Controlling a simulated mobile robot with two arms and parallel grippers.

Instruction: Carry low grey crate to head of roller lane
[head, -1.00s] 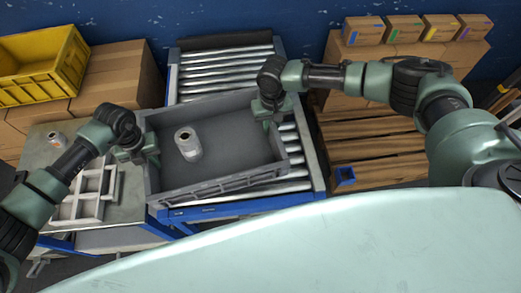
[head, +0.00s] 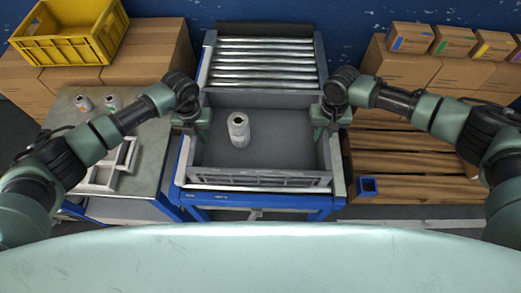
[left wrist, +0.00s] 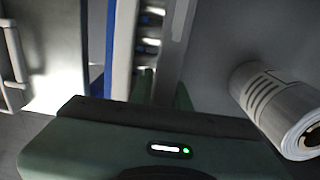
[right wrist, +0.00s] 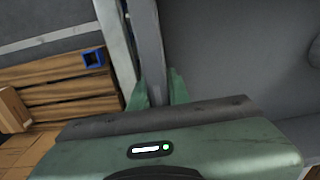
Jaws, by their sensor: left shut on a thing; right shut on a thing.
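The low grey crate (head: 262,178) sits over the near part of the roller lane (head: 266,62), roughly square to it. One white roll (head: 239,130) stands inside the crate, left of its middle; it also shows in the left wrist view (left wrist: 275,105). My left gripper (head: 197,128) is shut on the crate's left wall. My right gripper (head: 325,122) is shut on the crate's right wall, which shows between the fingers in the right wrist view (right wrist: 152,60). I cannot tell whether the crate rests fully on the rollers.
A yellow crate (head: 65,35) sits on cartons at back left. A pallet (head: 410,160) with cartons is at right. Rollers behind the crate are bare.

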